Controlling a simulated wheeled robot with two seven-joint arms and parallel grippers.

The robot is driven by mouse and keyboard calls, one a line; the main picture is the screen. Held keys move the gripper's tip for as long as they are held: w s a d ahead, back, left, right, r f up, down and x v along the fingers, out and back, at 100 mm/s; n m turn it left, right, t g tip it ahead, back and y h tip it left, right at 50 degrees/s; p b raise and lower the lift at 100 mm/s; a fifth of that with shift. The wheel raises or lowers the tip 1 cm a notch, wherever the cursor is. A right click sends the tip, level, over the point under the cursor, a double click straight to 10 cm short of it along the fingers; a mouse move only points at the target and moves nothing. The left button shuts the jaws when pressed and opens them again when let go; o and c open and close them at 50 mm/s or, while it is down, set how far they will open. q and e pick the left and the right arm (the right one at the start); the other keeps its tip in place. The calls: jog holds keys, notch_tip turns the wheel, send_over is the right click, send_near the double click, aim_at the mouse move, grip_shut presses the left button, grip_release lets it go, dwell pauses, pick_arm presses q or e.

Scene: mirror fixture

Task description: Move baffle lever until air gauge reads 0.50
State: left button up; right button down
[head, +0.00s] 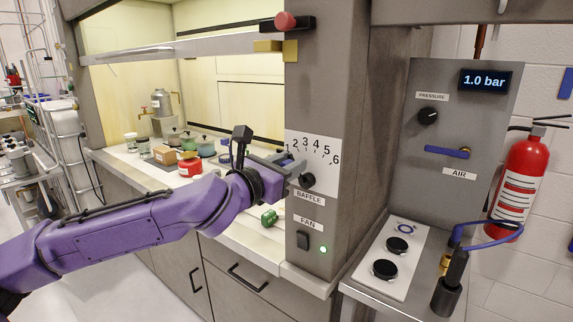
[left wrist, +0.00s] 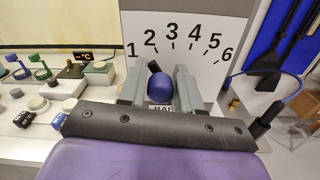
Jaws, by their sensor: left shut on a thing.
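The baffle lever's blue-purple ball knob (left wrist: 160,88) sits between the two grey fingers of my left gripper (left wrist: 160,86) in the left wrist view. In the head view my left gripper (head: 287,166) is shut on the lever, in front of the panel's left side, near the low end of the scale. The lever's black hub (head: 308,180) shows just right of the fingers. The white scale plate (head: 316,158), marked 1 to 6, is above it; it also shows in the left wrist view (left wrist: 185,52). The digital gauge (head: 484,81) reads 1.0 bar. My right gripper is out of view.
Below the BAFFLE label (head: 310,197) are a fan switch (head: 303,240) and a green light (head: 323,250). A blue air handle (head: 447,152) and pressure knob (head: 427,115) are on the right panel. Jars and boxes stand inside the hood, left of the panel.

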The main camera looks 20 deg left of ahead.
pick_arm(q)
jog(key=m, duration=0.1)
jog(key=d+m, duration=0.1)
jog(key=shift+s+m, duration=0.15)
jog(key=shift+m, duration=0.25)
jog(key=m, duration=0.1)
jog(key=d+m, duration=0.1)
jog(key=m+p, duration=0.1)
jog(key=shift+s+d+r, duration=0.1)
jog(key=shift+s+d, duration=0.1)
jog(key=shift+s, duration=0.05)
jog(key=m, duration=0.1)
jog(key=d+m, duration=0.1)
jog(key=m, duration=0.2)
jog(key=shift+s+d+m, duration=0.25)
jog(key=shift+m, duration=0.05)
jog(key=shift+s+d+m+p, duration=0.1)
jog(key=shift+d+m+p, duration=0.2)
jog(key=shift+m, duration=0.7)
